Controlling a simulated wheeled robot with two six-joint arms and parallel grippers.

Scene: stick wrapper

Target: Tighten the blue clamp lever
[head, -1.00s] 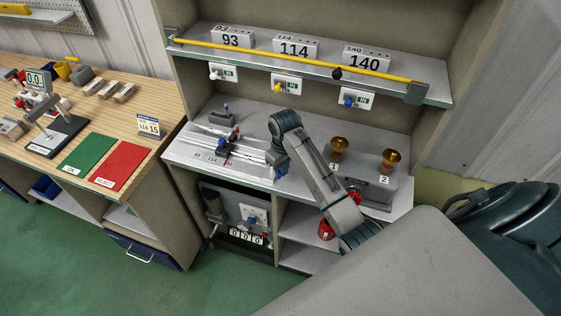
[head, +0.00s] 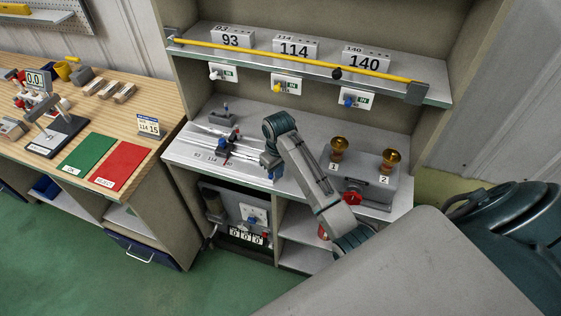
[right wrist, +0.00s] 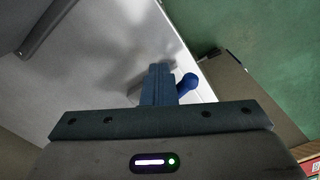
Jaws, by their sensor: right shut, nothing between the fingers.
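My right gripper (head: 269,171) points down at the right end of the grey rail fixture, near the shelf's front edge. In the right wrist view its fingers (right wrist: 158,83) are shut together with nothing between them. A blue lever with a round knob (right wrist: 187,82) sits just right of the fingers in that view, very close to them; I cannot tell whether they touch. In the head view the gripper largely covers that spot. A carriage with blue and red parts (head: 224,148) sits on the rails further left. My left gripper is not in view.
Two brass cups (head: 338,147) stand on a grey box to the right of my arm. A yellow bar (head: 290,56) runs along the upper shelf's front. Below are number wheels (head: 246,237). A wooden bench (head: 100,105) stands at the left.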

